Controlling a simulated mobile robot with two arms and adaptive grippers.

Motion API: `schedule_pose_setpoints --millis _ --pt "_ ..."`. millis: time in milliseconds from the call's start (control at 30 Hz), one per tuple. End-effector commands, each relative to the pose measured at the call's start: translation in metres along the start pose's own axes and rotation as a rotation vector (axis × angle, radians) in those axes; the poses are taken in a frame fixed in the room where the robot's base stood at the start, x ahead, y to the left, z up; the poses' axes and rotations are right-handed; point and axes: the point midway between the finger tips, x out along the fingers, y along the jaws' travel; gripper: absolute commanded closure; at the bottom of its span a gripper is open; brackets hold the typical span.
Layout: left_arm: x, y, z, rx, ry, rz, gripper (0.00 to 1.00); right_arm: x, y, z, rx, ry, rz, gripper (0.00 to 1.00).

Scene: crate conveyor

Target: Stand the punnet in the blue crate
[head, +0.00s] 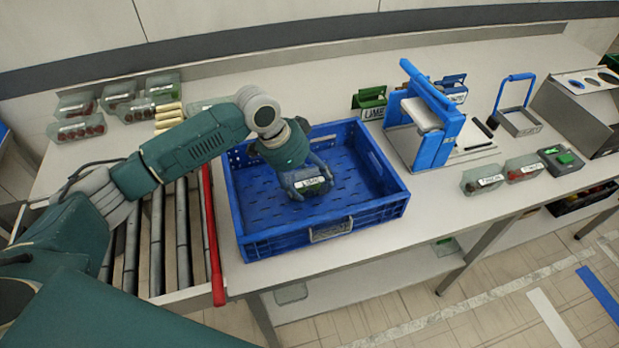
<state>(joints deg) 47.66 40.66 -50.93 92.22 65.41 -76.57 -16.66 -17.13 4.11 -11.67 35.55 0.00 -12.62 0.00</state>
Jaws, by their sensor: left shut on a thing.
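The blue crate (372,210) stands on the table in the middle of the head view, its inside bare apart from the punnet. The punnet (312,187) is small, with a white label and dark contents. It is inside the crate walls, near the front and right of centre. My left gripper (307,178) points down into the crate and is shut on the punnet. Whether the punnet's base touches the crate floor is hard to tell. My right gripper is not in view.
A roller conveyor (183,235) with a red rail (212,240) lies left of the crate. Several punnets (120,97) stand behind it. A blue-framed device (425,115) stands right of the crate, with two labelled punnets (482,180) and a small scale-like box (560,160) further right.

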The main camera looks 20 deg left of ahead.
Motion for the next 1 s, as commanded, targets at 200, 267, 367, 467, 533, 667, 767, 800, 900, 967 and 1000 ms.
schedule_pose_setpoints --millis 200,267,367,467,533,667,767,800,900,967,1000 --pt "0.000 0.000 0.000 0.000 0.001 0.000 0.61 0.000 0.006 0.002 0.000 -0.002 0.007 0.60" --pt "0.002 0.000 0.000 0.000 0.000 0.001 0.61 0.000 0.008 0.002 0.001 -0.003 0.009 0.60" --pt "0.002 0.000 0.001 0.000 0.000 0.000 0.24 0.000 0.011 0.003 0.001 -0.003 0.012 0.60" --pt "0.002 0.000 0.001 0.000 0.000 0.000 0.17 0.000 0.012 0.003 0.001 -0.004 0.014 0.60" --pt "0.002 0.000 0.001 0.000 0.000 0.000 0.17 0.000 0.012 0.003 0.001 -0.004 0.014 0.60" --pt "0.002 0.000 0.001 0.000 0.000 0.000 0.17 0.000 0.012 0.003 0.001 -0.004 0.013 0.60" --pt "-0.001 0.000 -0.001 0.001 0.001 -0.001 0.17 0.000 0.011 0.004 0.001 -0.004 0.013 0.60" --pt "-0.004 0.000 0.000 0.000 0.001 -0.001 0.17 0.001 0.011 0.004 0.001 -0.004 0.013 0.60" --pt "-0.018 -0.002 0.000 0.000 0.002 -0.003 0.17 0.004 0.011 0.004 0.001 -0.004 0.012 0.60" --pt "-0.030 -0.001 0.000 0.001 0.003 -0.004 0.17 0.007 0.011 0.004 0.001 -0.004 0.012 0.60" --pt "-0.039 -0.002 0.000 0.001 0.002 -0.004 0.17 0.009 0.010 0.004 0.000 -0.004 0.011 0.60"
